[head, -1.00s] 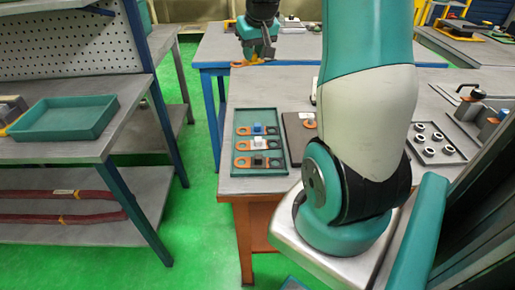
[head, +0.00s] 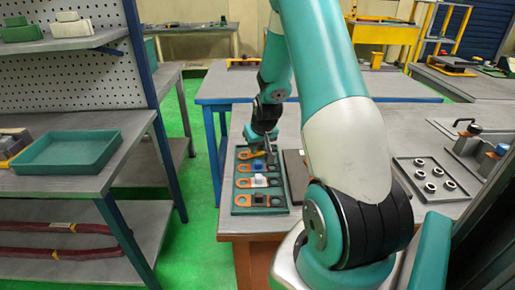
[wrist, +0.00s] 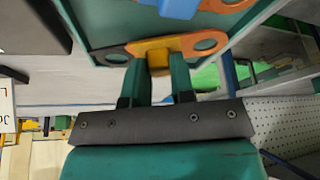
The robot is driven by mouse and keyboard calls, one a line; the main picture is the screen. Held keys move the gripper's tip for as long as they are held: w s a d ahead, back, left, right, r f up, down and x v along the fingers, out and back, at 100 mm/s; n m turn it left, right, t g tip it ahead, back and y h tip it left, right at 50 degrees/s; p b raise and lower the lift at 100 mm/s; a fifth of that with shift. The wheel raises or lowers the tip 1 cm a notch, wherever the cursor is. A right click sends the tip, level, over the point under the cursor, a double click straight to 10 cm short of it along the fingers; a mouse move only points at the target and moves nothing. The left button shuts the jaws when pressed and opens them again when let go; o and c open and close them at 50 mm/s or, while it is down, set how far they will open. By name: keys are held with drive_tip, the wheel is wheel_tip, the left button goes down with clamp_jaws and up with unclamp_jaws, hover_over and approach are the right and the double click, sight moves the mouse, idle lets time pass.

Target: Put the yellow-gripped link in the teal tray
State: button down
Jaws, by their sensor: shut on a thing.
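The yellow-gripped link (wrist: 158,46) has a yellow middle, an orange end and a grey end, each with a hole. My gripper (wrist: 158,70) is shut on its yellow middle. In the head view the link (head: 246,155) is at the far end of the teal tray (head: 236,192) on the bench, with my gripper (head: 262,150) above it. I cannot tell whether it touches the tray floor. Links with a blue grip (head: 259,167), a white grip (head: 260,180) and a black grip (head: 261,199) lie in rows nearer in this tray.
A second teal tray (head: 75,158), empty, stands on the left bench. A dark plate (head: 293,165) lies right of the bench tray, partly behind my arm. A dark tray with several rings (head: 430,200) is at the right. Bare bench lies beyond the bench tray.

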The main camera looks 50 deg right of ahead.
drive_tip(key=shift+f, duration=0.6)
drive_tip(key=shift+f, duration=0.1)
drive_tip(key=c, duration=1)
unclamp_jaws()
